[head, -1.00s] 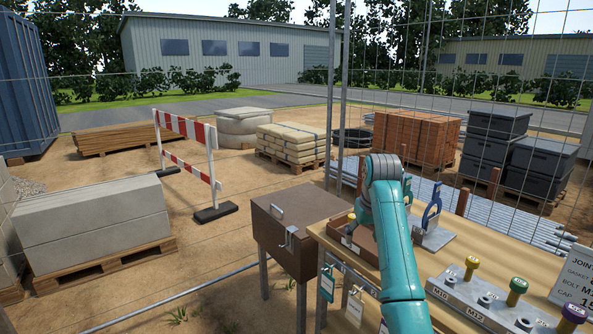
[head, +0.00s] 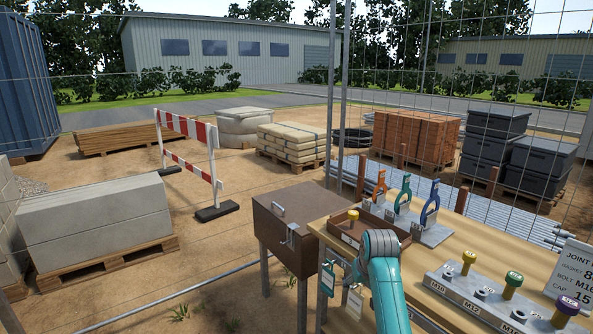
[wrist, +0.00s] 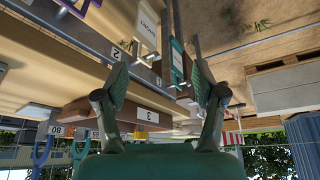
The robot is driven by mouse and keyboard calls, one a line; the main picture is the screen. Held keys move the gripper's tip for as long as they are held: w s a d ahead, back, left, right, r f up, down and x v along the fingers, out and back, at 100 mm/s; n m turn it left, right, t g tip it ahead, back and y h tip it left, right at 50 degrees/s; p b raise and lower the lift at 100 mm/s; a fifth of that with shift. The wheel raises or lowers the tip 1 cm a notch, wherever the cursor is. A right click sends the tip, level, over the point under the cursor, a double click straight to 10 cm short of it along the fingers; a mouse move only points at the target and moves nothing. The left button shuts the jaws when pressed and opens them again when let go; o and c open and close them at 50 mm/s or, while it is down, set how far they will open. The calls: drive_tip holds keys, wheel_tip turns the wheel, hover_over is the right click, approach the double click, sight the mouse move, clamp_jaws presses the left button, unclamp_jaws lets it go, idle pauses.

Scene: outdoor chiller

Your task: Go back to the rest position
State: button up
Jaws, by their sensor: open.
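My gripper (wrist: 160,84) shows in the wrist view with its two fingers spread wide apart and nothing between them. In the head view my teal arm stands at the front edge of the wooden workbench (head: 455,242); its grey-capped joint is low in front of a brown tray, and the gripper itself is hidden there. The wrist view looks along the bench edge, with the picture upside down. Number labels and hanging tags show beyond the fingers.
The brown tray (head: 341,243) holds a yellow-topped piece (head: 353,217). Orange and blue tools (head: 430,205) stand in a rack behind. A grey block (head: 492,303) with coloured knobs is at right. A brown metal box (head: 285,241) stands left of the bench. Wire fencing is behind.

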drive_tip(key=s+f+t, duration=0.1)
drive_tip(key=s+f, duration=0.6)
drive_tip(key=f, duration=0.3)
drive_tip(key=s+f+t, duration=0.2)
drive_tip(key=s+f, duration=0.5)
drive_tip(key=f, duration=0.3)
drive_tip(key=s+f+t, duration=0.1)
drive_tip(key=s+f, duration=0.2)
drive_tip(key=s, duration=0.7)
drive_tip(key=s+f+t, duration=0.1)
drive_tip(key=s+f, duration=0.2)
drive_tip(key=s, duration=0.6)
drive_tip(key=s+r+t, duration=0.1)
drive_tip(key=s+r, duration=0.2)
drive_tip(key=s, duration=0.7)
drive_tip(key=s+r+t, duration=0.2)
drive_tip(key=s+r, duration=0.1)
drive_tip(key=s, duration=0.7)
drive_tip(key=s+r+m+t, duration=0.1)
drive_tip(key=s+r+t, duration=0.1)
drive_tip(key=s+r, duration=1)
wheel_tip(320, 180, up, 4)
drive_tip(key=shift+s+d+r, duration=0.1)
drive_tip(key=shift+s+d, duration=0.1)
drive_tip(key=shift+s, duration=0.2)
